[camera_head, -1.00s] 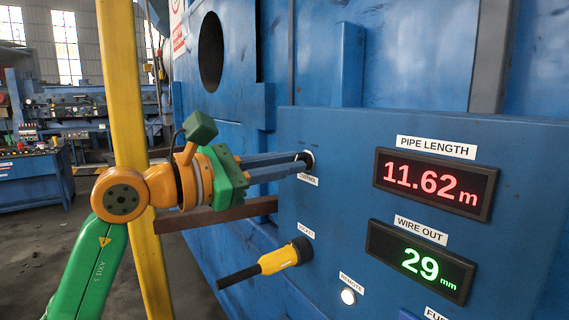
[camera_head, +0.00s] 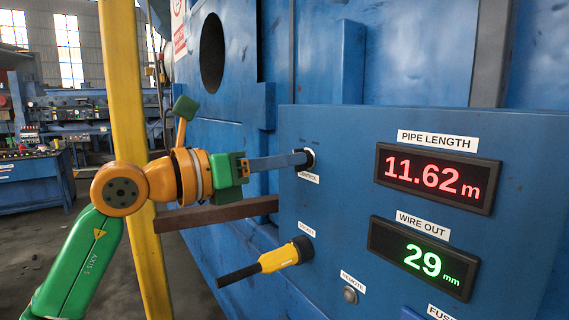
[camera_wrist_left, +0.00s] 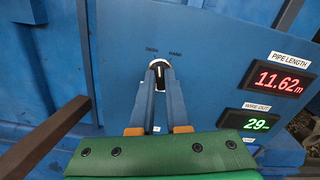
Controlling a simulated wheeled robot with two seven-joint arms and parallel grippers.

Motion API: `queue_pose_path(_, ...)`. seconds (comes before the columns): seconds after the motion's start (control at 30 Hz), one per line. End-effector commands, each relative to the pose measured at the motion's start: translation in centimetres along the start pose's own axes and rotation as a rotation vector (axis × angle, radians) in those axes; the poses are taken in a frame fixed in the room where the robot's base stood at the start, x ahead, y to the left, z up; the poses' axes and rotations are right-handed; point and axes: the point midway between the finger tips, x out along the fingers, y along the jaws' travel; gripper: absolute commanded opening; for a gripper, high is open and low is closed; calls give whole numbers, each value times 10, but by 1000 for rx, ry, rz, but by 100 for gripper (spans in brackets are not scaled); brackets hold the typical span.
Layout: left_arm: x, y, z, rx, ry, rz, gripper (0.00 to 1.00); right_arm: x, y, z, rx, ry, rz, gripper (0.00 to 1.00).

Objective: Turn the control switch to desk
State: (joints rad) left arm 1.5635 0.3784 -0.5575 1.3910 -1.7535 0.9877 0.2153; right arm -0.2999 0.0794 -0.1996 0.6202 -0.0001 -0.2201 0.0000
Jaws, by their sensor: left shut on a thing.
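The control switch (camera_head: 310,158) is a small round dark knob with a light rim on the blue panel, above a white label ending in "CONTROL". My left gripper (camera_head: 301,159) comes in from the left, with its fingers shut on the knob. In the left wrist view the fingertips (camera_wrist_left: 160,79) meet at the switch (camera_wrist_left: 159,65), whose light mark shows between them. Two small dark labels sit on the panel above it, too blurred to read surely; the left one looks like "DESK". The fingers hide part of the knob. My right gripper is not in view.
The remote lamp (camera_head: 350,295) is dark. Red (camera_head: 437,179) and green (camera_head: 422,258) displays read 11.62 m and 29 mm. A yellow post (camera_head: 130,110) and brown bar (camera_head: 205,214) are near my arm.

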Motion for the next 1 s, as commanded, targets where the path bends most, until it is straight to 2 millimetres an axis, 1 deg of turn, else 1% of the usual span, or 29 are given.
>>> queue_pose_path(0.2,-1,0,2,-134,-7,-2,0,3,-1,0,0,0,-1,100)
queue_pose_path(0.4,-1,0,2,-216,-8,-1,0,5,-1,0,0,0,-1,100)
queue_pose_path(0.7,-1,0,3,-263,-9,-2,0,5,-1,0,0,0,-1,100)
queue_pose_path(1.0,-1,0,3,-265,-10,-3,0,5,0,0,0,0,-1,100)
